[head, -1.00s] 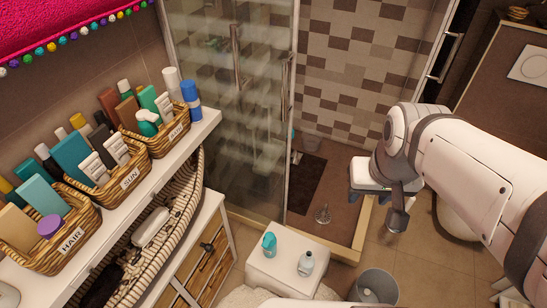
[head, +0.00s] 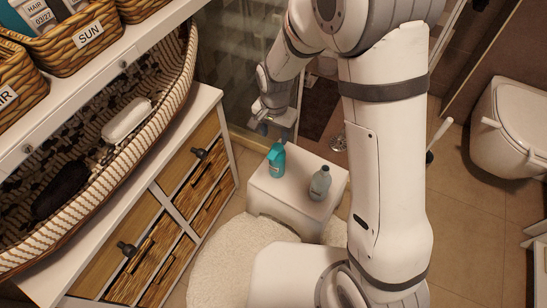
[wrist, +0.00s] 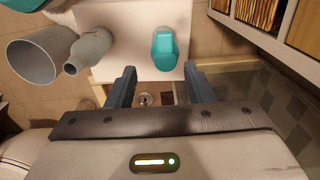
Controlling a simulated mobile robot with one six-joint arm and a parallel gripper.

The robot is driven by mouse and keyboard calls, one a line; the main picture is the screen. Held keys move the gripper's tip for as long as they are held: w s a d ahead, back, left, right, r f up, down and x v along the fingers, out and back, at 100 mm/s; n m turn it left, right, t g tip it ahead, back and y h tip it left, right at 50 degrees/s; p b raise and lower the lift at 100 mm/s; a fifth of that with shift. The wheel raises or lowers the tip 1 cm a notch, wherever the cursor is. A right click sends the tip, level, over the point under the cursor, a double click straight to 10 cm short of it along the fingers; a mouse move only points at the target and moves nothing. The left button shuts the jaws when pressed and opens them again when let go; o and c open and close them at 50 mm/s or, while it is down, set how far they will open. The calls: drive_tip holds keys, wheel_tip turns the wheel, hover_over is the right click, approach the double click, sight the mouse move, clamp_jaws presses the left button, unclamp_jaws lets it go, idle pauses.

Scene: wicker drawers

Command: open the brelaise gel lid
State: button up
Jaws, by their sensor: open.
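A teal bottle (head: 276,160) stands upright on a small white stool (head: 265,190). A grey bottle (head: 320,183) with a narrower neck stands to its right. I cannot read a label on either, so I cannot tell which is the brelaise gel. In the wrist view the teal bottle (wrist: 164,50) is just beyond my open fingers, roughly between them in the picture, and the grey bottle (wrist: 90,48) is to the left. My gripper (head: 270,120) is empty, behind and above the stool in the head view. No contact with either bottle shows.
A wicker-drawer cabinet (head: 222,130) stands left of the stool, with a long striped basket on it and labelled baskets above. A glass shower is behind. A grey bin (wrist: 38,58) shows in the wrist view. A round rug (head: 220,265) lies in front.

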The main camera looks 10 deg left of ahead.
sight(272, 156)
drive_tip(key=f+b, duration=0.1)
drive_tip(key=f, duration=0.2)
drive_tip(key=f+b, duration=0.1)
drive_tip(key=f, duration=0.2)
drive_tip(key=a+f+b, duration=0.1)
drive_tip(key=f, duration=0.3)
drive_tip(key=shift+r, duration=0.1)
